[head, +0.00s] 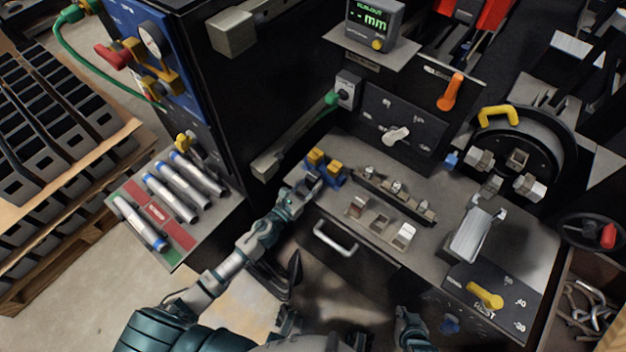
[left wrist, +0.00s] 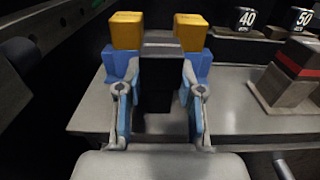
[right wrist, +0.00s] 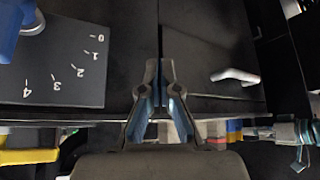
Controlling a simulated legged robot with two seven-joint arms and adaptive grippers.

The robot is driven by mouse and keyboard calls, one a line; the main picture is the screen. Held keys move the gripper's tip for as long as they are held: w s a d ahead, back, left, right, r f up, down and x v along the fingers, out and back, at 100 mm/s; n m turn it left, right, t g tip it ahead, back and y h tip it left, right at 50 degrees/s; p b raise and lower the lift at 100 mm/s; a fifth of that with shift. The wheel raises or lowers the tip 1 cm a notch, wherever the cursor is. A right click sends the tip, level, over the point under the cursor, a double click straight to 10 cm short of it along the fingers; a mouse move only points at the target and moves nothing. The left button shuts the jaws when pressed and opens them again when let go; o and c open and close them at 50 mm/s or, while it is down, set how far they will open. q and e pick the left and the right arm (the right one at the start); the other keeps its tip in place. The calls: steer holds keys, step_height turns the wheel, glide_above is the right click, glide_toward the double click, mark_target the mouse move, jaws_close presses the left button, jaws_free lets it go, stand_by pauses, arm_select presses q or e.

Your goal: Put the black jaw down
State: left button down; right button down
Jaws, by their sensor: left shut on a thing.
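The black jaw (left wrist: 157,92) is a dark block between the two fingers of my left gripper (left wrist: 160,112) in the left wrist view. My left gripper is shut on it. Behind it stands a blue holder (left wrist: 121,62) with two yellow blocks (left wrist: 126,30). In the head view my left gripper (head: 308,184) is at the left front part of the grey bench top, beside the blue holder (head: 331,176). The jaw is mostly hidden there. I cannot tell whether the jaw touches the bench. My right gripper (right wrist: 159,75) is shut and empty in front of a black panel.
Numbered jaws stand on a rack (head: 395,193) right of the holder. Several small blocks (head: 380,226) sit in front of it. A drawer handle (head: 335,239) is on the front. A chuck (head: 516,160) stands at right. A tray with cylinders (head: 172,196) is at left.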

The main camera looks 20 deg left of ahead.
mark_target(310, 178)
arm_select(q)
steer(key=shift+r, duration=0.1)
